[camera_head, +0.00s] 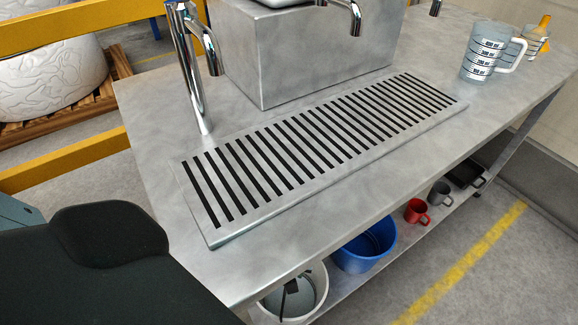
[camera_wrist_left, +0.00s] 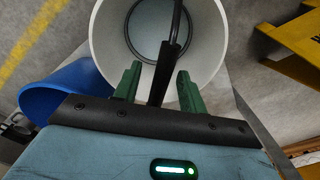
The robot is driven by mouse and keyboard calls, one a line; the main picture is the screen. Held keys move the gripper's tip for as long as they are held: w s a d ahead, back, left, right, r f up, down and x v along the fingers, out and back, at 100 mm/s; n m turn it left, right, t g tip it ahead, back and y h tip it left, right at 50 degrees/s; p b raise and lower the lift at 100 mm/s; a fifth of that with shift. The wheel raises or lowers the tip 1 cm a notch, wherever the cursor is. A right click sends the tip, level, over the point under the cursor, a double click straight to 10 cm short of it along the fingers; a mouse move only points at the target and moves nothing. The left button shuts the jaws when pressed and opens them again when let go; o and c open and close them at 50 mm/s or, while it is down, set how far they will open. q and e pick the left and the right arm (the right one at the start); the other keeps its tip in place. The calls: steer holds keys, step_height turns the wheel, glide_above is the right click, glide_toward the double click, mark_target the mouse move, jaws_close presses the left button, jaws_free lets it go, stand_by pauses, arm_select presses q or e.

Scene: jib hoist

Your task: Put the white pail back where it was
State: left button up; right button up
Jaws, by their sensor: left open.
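The white pail (camera_head: 322,288) is at the bottom of the head view, partly hidden by the front edge of the metal table. In the left wrist view the pail (camera_wrist_left: 211,42) opens toward the camera, with a grey round bottom inside. Its thin black handle with a thicker grip (camera_wrist_left: 167,62) stands across the opening. My left gripper (camera_wrist_left: 156,86) has two green fingers, spread apart, one on each side of the handle's grip. The fingers appear clear of the grip. What the pail rests on is hard to see. My right gripper is not in view.
A blue bucket (camera_head: 365,246) stands beside the pail on the lower shelf (camera_head: 400,243), with a red mug (camera_head: 416,211) and a grey mug (camera_head: 439,192) farther along. The tabletop (camera_head: 260,255) with its slotted drain (camera_head: 300,145) overhangs them. Yellow rails (camera_head: 75,160) stand at the left.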

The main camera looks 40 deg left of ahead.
arm_select(q)
step_height(320, 180, up, 6)
steer(key=shift+w+f+p, duration=0.1)
steer(key=shift+p, duration=0.85)
